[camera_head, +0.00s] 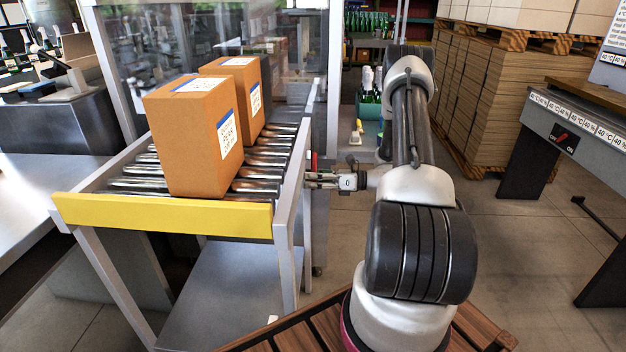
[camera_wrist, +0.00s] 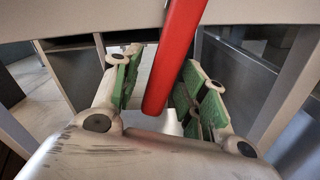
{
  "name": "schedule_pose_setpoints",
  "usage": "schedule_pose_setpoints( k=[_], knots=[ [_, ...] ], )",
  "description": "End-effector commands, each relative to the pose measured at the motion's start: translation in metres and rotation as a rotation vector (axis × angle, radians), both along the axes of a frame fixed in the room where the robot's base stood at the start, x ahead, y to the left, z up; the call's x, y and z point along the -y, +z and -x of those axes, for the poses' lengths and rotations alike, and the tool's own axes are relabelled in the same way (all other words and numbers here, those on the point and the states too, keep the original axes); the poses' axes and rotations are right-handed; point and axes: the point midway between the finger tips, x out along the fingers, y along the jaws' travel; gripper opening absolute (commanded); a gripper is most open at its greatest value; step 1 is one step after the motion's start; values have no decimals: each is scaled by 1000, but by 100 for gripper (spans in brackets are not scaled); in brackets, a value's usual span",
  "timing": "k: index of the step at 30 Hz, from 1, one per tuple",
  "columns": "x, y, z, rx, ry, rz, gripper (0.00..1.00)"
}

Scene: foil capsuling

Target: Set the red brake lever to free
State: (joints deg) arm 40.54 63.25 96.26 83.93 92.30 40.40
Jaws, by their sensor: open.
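The red brake lever (camera_wrist: 175,58) is a long flat red bar in the wrist view. It comes down from the grey frame at the top and its lower end lies between my two green-padded fingers. My gripper (camera_wrist: 158,84) is open around it, with a visible gap on the left; on the right the lever overlaps the finger in view, and I cannot tell if they touch. In the head view my gripper (camera_head: 312,180) is at the right side of the roller conveyor (camera_head: 265,166), and only a small red piece of the lever (camera_head: 314,160) shows above it.
Two cardboard boxes (camera_head: 190,140) stand on the conveyor, behind its yellow end bar (camera_head: 160,214). The conveyor's grey side rail and legs (camera_head: 284,240) are close to my gripper. A pallet stack (camera_head: 490,100) stands at the back right. Floor is clear right of my arm.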

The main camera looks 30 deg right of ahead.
Motion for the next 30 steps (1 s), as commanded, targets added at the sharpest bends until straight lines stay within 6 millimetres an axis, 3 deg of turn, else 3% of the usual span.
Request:
schedule_pose_setpoints(
  k=[3,10,28,29,30],
  knots=[
    [0,0,0,0,0,0,39],
    [0,0,0,1,0,1,0],
    [-5,4,8,-115,-1,-76,0],
    [-5,4,8,-115,-1,-76,22],
    [-5,4,8,-114,-1,-76,29]
  ],
)
